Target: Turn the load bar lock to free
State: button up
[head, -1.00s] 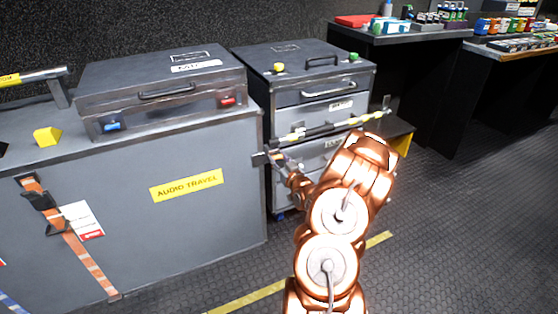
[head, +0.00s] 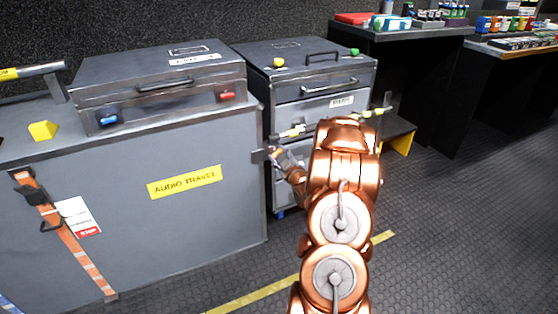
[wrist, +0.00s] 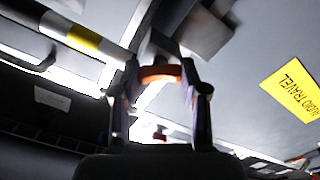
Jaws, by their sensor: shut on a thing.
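The load bar (head: 292,132), pale with yellow and black bands, runs across the front of the drawer case; my arm hides its middle. In the wrist view the bar (wrist: 84,38) slants in from the upper left. The load bar lock (wrist: 160,74) shows as a small orange-red piece between my fingers, beside the bar. My gripper (wrist: 160,82) is shut on it, one finger on each side. In the head view my gripper (head: 277,154) is at the bar's left end, small and partly hidden. The lock's exact angle is hard to tell.
A grey case labelled AUDIO TRAVEL (head: 240,200) stands close on the left, with a lidded case (head: 160,85) on top. The drawer case (head: 345,66) is behind the bar. Workbenches (head: 420,40) stand at the back right. Open floor (head: 450,230) lies to the right.

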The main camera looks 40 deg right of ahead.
jog(key=n+b, duration=0.4)
jog(key=shift+f+n, duration=0.3)
jog(key=shift+r+n+b, duration=0.2)
jog(key=shift+n+b, duration=2.3)
jog(key=shift+r, duration=0.1)
jog(key=o, duration=1.1)
jog(key=shift+o, duration=0.2)
jog(key=shift+s, duration=0.1)
jog(key=v, duration=0.7)
